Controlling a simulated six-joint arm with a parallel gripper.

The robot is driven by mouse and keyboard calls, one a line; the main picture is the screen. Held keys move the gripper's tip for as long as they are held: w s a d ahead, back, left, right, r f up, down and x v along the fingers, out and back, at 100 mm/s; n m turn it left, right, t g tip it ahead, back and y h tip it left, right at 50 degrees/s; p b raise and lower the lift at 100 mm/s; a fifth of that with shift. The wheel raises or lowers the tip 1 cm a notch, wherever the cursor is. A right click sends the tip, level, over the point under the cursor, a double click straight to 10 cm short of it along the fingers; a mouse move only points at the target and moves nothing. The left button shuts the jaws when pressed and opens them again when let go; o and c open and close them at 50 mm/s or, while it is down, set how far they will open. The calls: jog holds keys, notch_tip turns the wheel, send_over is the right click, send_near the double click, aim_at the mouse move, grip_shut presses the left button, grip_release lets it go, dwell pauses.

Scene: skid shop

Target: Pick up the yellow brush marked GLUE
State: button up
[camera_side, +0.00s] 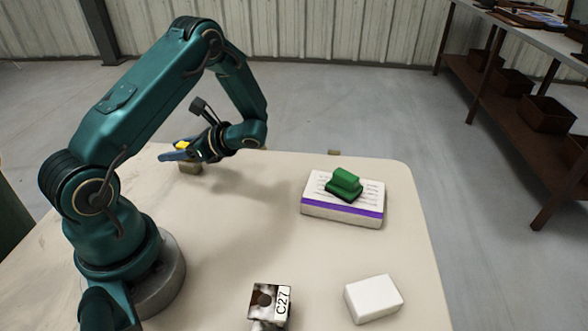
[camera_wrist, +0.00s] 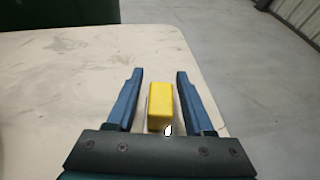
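The yellow brush (camera_wrist: 162,100) lies between the two blue fingers of my gripper (camera_wrist: 159,90) in the wrist view. A gap shows on each side of it, so my gripper is open and not closed on it. In the side view a bit of yellow (camera_side: 184,144) shows above the blue fingers of my gripper (camera_side: 180,156), and a brownish part (camera_side: 190,169) shows below them at the table's far left edge. The fingers hide most of the brush there. A small white patch shows at its near end in the wrist view; I cannot read any marking.
The table's middle is clear.

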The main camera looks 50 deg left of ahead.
grip_shut()
jog(key=shift+r, duration=0.1)
